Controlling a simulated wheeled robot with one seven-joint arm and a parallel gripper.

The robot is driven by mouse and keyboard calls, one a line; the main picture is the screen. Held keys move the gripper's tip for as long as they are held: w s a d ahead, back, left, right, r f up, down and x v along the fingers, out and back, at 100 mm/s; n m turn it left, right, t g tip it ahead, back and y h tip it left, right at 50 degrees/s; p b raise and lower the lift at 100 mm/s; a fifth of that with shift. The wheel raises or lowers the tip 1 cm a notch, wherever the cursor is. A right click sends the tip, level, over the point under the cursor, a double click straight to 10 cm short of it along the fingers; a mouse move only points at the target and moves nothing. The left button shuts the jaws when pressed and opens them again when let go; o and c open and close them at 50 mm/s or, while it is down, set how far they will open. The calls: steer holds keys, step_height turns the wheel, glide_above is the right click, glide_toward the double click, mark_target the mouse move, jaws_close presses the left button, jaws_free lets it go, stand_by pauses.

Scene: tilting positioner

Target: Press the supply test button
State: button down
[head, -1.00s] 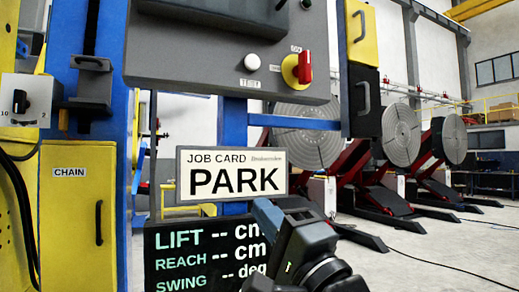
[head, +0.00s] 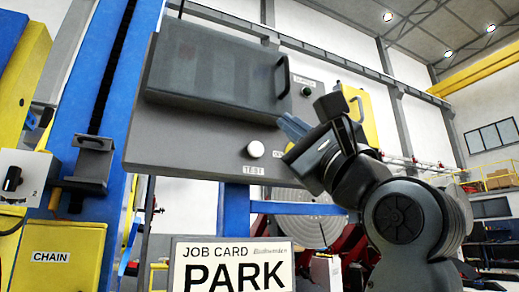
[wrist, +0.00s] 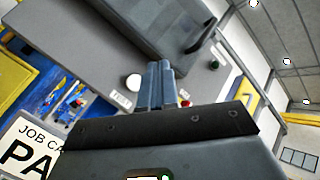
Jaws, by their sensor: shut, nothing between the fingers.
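The supply test button is a round white button (head: 255,149) above a TEST label on the front of a grey control panel (head: 170,150). It also shows in the wrist view (wrist: 133,82), just left of the fingertips. My gripper (head: 291,126) is shut and empty, with its blue-grey fingers up and right of the button in the head view. In the wrist view the shut fingers (wrist: 160,72) point toward the panel. I cannot tell how far the tips are from the panel surface. The red rotary switch (wrist: 185,103) shows only in part beside the fingers.
A dark hinged cover with a handle (head: 283,77) sits above the button. A small green lamp (head: 306,91) is at the panel's upper right. The job card reading PARK (head: 232,270) stands below. A yellow CHAIN box (head: 50,262) is at lower left.

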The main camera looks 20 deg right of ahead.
mark_target(263, 149)
steer(key=shift+w, duration=0.15)
steer(key=shift+w+b, duration=0.75)
steer(key=shift+w, duration=3.5)
steer(key=shift+w, duration=0.15)
steer(key=shift+w, duration=0.3)
steer(key=shift+w, duration=0.45)
steer(key=shift+s, duration=0.1)
steer(key=shift+s+p, duration=0.4)
steer(key=shift+s, duration=0.4)
steer(key=shift+s, duration=0.1)
